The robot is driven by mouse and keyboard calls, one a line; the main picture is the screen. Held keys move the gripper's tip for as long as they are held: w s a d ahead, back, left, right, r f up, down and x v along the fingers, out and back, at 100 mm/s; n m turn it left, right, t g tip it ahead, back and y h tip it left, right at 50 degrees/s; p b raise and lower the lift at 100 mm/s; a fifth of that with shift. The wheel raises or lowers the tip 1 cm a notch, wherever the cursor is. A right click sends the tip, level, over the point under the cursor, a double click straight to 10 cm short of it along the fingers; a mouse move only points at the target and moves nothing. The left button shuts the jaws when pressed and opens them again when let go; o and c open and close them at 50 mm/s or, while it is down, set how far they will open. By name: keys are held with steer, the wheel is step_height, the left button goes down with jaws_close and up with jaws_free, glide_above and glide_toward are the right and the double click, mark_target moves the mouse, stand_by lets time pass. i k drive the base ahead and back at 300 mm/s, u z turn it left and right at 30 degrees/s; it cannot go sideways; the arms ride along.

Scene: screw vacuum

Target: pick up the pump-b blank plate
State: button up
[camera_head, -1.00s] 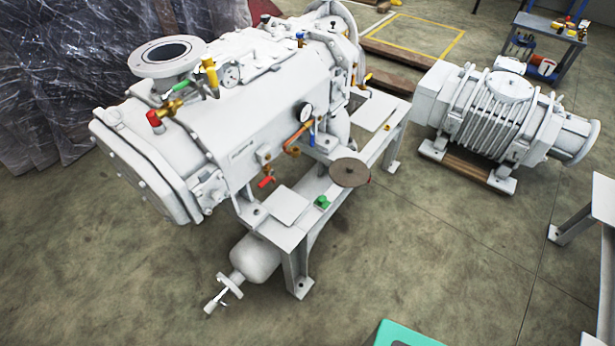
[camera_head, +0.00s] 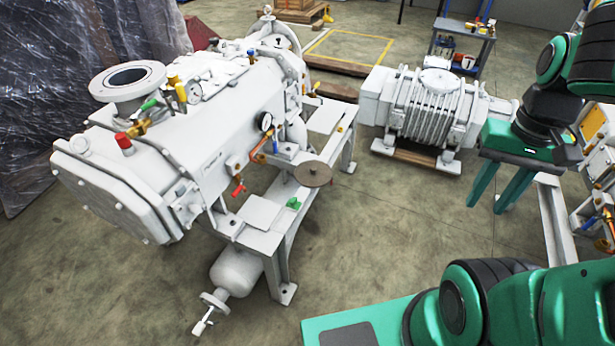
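A round brown-grey disc with a small centre mark, which looks like the blank plate (camera_head: 313,174), lies flat at the side of the white pump's frame (camera_head: 262,213). Its edge seems to overhang the frame rail. The large white screw pump (camera_head: 190,130) stands on this frame, with an open round flange (camera_head: 128,80) on top. My gripper (camera_head: 486,207) hangs at the right with two green fingers pointing down, apart and empty. It is well to the right of the disc and touches nothing. No label naming the plate or pump is readable.
A small green part (camera_head: 293,203) sits on the frame near the disc. A second, ribbed white machine (camera_head: 432,110) stands behind on wooden beams. Valves and a gauge (camera_head: 265,122) stick out above the disc. Floor between frame and gripper is clear.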

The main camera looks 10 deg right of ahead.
mark_target(310, 174)
steer(key=u, duration=0.1)
steer(key=i, duration=1)
steer(key=z, duration=0.1)
